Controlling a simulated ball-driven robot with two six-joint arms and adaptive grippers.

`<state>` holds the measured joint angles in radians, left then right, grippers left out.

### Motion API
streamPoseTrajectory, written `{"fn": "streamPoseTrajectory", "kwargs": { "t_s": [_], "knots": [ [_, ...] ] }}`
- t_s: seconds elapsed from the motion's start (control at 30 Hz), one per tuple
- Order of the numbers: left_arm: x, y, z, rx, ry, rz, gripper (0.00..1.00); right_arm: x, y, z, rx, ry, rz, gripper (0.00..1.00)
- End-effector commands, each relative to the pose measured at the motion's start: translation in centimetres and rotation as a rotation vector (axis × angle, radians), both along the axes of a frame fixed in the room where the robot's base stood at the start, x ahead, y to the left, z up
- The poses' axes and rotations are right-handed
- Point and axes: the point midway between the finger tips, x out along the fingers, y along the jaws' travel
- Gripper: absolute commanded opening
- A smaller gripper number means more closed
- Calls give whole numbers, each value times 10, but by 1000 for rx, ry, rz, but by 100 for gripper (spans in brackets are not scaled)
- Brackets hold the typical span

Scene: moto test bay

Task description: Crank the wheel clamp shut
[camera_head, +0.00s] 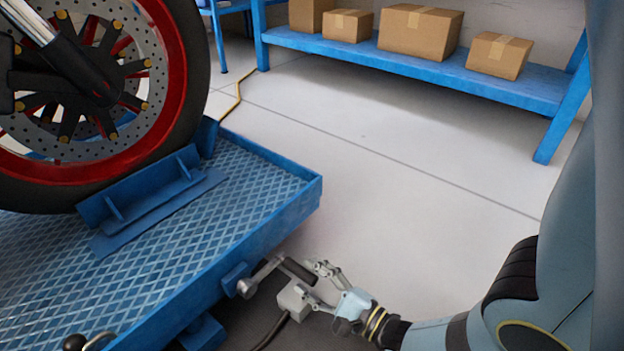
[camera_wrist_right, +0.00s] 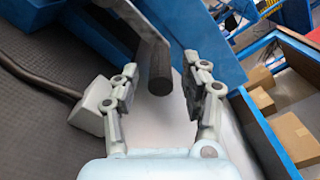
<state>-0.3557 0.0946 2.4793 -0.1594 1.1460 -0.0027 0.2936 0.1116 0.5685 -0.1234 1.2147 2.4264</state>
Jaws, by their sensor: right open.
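The motorcycle's front wheel (camera_head: 178,95), with red rim and black tyre, stands on the blue lift platform (camera_head: 240,215). The blue wheel clamp (camera_head: 150,190) is at the tyre's lower side; I cannot tell whether it touches the tyre. The crank (camera_head: 262,277) sticks out from the platform's edge as a grey arm with a dark grip (camera_head: 298,269). My right gripper (camera_head: 313,278) is open at the grip. In the right wrist view the grip (camera_wrist_right: 160,76) shows between the parted fingers (camera_wrist_right: 161,68), with gaps on both sides. My left gripper is out of view.
A grey box (camera_head: 293,300) with a dark cable is close below my right gripper. A black-knobbed lever (camera_head: 75,342) is at the platform's near edge. A blue bench (camera_head: 430,77) with cardboard boxes (camera_head: 420,32) stands at the back. The floor between is clear.

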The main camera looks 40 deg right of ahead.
Motion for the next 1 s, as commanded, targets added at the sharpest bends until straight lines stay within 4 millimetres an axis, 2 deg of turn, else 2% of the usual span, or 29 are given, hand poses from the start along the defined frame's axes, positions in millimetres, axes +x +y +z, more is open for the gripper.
{"fn": "streamPoseTrajectory", "kwargs": {
  "t_s": [0.17, 0.5, 0.63, 0.8, 1.0],
  "knots": [
    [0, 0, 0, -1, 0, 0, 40, -12, -1, 0, 0, 1, 1, 46],
    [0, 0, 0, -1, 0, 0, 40, -84, -12, 0, -1, 3, 0, 46],
    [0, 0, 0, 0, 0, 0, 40, -105, -15, 0, -1, 2, -1, 46],
    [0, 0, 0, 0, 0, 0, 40, -118, -17, 0, -1, 0, -1, 46],
    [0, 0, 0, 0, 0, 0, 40, -120, -17, 1, -1, 0, -1, 46]
  ]
}}
